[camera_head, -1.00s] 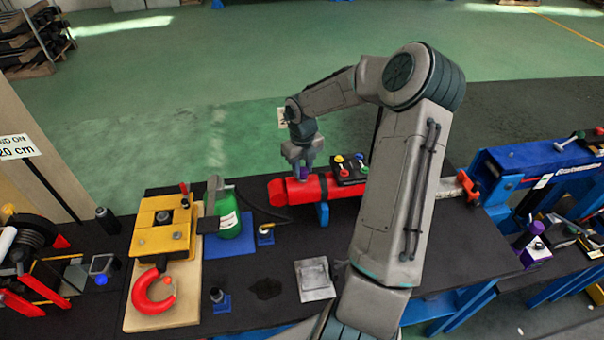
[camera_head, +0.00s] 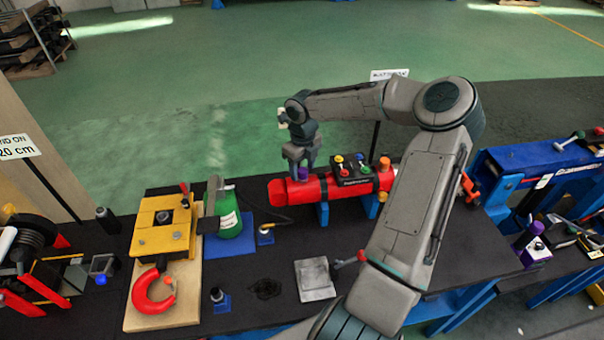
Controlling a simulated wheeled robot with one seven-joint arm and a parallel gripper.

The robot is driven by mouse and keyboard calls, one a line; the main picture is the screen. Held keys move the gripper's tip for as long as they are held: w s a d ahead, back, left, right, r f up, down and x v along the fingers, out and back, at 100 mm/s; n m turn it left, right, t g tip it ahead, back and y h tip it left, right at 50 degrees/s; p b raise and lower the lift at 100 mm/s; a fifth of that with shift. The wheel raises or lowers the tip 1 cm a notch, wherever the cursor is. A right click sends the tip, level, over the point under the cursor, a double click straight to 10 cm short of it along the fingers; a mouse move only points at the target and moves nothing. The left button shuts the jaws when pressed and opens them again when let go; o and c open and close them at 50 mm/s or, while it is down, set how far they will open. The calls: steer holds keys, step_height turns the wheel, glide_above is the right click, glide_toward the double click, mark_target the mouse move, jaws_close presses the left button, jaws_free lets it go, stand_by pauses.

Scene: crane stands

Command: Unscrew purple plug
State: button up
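The purple plug (camera_head: 303,174) sits at the top of the left end of a red cylinder (camera_head: 325,190), which lies on blue supports on the black table. My gripper (camera_head: 301,165) points down right over the plug, its fingers around or touching the plug's sides. The fingers are small and partly blurred here, so I cannot tell whether they are shut on it. The plug's lower part is hidden by the cylinder's top.
A black block with several coloured knobs (camera_head: 350,170) and an orange plug (camera_head: 384,163) stand on the cylinder, right of my gripper. A grey plate (camera_head: 315,280) lies in front.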

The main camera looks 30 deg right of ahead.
steer(key=shift+c, duration=0.7)
